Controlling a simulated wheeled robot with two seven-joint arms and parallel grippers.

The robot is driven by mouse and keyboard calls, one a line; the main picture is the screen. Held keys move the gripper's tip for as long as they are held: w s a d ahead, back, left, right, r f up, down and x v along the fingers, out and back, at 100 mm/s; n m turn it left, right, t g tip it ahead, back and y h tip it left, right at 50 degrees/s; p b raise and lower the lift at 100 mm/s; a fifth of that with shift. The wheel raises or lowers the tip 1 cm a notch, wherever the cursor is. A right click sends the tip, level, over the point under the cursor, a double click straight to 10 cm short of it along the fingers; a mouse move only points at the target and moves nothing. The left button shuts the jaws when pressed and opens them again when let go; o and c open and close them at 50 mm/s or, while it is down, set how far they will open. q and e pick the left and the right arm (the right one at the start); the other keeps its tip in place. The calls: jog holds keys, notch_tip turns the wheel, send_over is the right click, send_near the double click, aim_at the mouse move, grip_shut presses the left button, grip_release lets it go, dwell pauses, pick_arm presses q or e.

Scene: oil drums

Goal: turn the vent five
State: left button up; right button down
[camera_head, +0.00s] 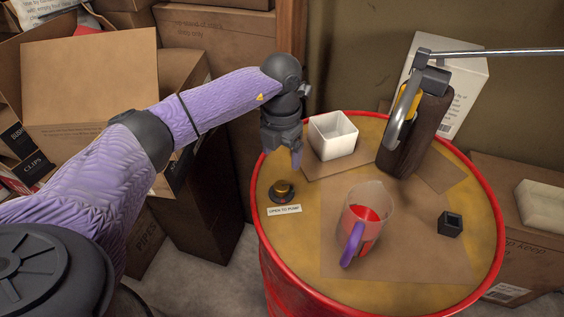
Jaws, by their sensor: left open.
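The vent (282,190) is a small dark cap with a yellowish band, on the left side of the drum's yellow top (300,255). A white label (284,210) reading "OPEN TO PUMP" lies just in front of it. My left gripper (285,157) points down above and slightly behind the vent, apart from it. Its jaws are open and hold nothing that I can see. One purple finger shows clearly; the other is partly hidden. My right gripper is out of view.
A clear jug (378,205) with red contents and a purple handle stands in front. A white square container (333,135), a dark pump (420,135) with a metal lever and a small black block (450,223) share the top. Cardboard boxes (90,75) crowd the left.

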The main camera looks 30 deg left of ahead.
aim_at(281, 186)
pick_arm(q)
jog(key=f+b, duration=0.1)
jog(key=f, duration=0.4)
jog(key=f+b, duration=0.1)
jog(key=f, duration=0.3)
jog(key=shift+s+d+f, duration=0.15)
jog(key=shift+s+f, duration=0.05)
jog(key=shift+f, duration=0.2)
jog(key=shift+c, duration=0.3)
grip_shut()
